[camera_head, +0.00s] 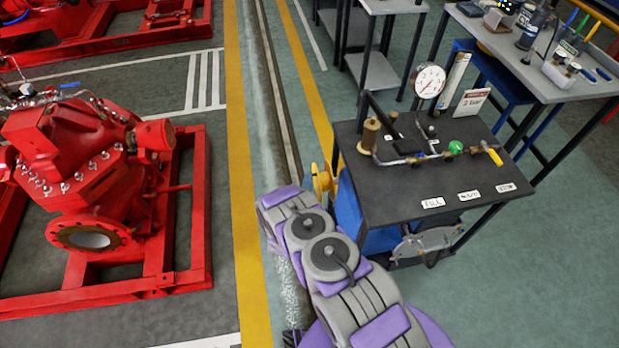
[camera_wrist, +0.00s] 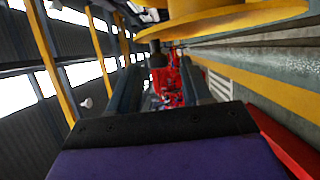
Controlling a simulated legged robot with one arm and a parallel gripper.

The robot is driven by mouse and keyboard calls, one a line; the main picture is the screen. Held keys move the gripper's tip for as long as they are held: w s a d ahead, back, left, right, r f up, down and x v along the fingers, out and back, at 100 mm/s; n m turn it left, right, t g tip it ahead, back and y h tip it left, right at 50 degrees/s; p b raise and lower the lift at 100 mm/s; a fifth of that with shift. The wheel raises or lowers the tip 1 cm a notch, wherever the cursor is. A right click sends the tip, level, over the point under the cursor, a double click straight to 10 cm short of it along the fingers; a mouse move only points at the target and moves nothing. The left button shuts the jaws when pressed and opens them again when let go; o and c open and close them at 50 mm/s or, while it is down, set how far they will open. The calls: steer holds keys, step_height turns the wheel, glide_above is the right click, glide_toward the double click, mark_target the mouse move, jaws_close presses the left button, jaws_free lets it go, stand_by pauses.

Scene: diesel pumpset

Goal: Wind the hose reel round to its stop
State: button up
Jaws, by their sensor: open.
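A yellow flanged wheel (camera_head: 323,181), which looks like the hose reel, stands on the left side of the black-topped bench (camera_head: 400,200). In the wrist view a large yellow disc (camera_wrist: 225,22), apparently the same wheel, fills the upper right, close to my gripper. In the head view my purple and grey arm reaches toward the wheel, and the gripper itself is hard to make out.
The bench carries a pressure gauge (camera_head: 429,82), brass and pipe fittings, and a green knob (camera_head: 455,146). A grey round plate (camera_head: 428,243) is at its front. A red pump (camera_head: 90,180) stands at left. Open floor lies between pump and bench.

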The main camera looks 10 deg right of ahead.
steer(key=shift+b+x, duration=0.35)
steer(key=shift+x, duration=1.85)
steer(key=shift+s, duration=0.1)
jaws_close()
